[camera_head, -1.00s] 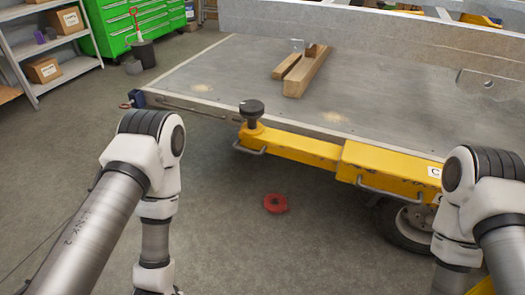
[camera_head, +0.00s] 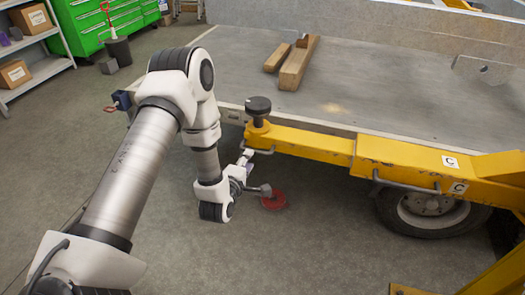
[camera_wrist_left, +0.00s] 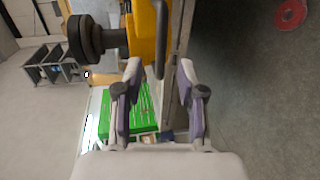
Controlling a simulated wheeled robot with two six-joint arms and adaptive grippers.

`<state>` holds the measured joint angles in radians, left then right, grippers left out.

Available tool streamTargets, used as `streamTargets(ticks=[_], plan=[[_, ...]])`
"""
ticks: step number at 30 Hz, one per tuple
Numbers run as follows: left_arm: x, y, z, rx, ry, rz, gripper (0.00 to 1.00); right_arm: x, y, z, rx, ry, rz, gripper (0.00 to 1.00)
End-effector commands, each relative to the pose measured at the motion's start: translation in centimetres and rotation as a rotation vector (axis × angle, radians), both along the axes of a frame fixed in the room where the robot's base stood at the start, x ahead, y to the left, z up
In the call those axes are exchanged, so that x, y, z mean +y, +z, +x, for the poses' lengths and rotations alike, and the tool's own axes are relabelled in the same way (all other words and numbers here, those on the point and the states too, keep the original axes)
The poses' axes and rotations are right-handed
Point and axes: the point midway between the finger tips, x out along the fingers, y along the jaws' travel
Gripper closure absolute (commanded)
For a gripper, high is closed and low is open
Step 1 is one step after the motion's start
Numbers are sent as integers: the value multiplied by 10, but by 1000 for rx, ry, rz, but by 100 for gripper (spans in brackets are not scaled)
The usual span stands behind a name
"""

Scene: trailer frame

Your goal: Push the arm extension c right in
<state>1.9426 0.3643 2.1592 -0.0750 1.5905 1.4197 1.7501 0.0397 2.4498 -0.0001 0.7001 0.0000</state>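The yellow arm extension c (camera_head: 300,143) sticks out of its thicker yellow sleeve (camera_head: 395,165) along the trailer edge. It carries a black round foot (camera_head: 257,105) and a grey handle (camera_head: 262,151) at its outer end. White labels with C (camera_head: 450,161) are on the yellow parts to the right. My left gripper (camera_head: 246,158) is at the handle. In the left wrist view my left gripper (camera_wrist_left: 160,66) has its fingers apart, with the handle bar (camera_wrist_left: 161,40) between or just beyond the tips; contact cannot be told. My right gripper is out of view.
The grey trailer deck (camera_head: 370,95) holds wooden beams (camera_head: 297,65). A red ring-shaped object (camera_head: 273,201) lies on the floor below the extension. A wheel (camera_head: 430,210) stands under the sleeve.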

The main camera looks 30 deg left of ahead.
Motion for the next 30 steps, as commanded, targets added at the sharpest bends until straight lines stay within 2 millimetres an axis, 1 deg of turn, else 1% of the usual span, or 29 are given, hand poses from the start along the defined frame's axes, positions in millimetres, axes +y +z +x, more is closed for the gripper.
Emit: streamTargets(ticks=[6,9,13,19,20,21,22,23,30], plan=[[9,-7,40,0,-2,3,61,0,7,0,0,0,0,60],[13,-11,55,1,-3,2,61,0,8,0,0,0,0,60],[15,-14,64,3,-2,2,61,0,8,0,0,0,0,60],[15,-15,64,3,-1,1,61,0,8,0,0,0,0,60],[15,-15,64,3,-1,1,68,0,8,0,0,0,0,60],[15,-15,64,3,-1,1,82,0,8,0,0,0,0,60],[15,-15,64,3,-1,1,93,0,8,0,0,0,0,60],[15,-15,64,3,-1,1,100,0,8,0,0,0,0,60],[15,-15,64,5,-2,2,100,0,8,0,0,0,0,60]])
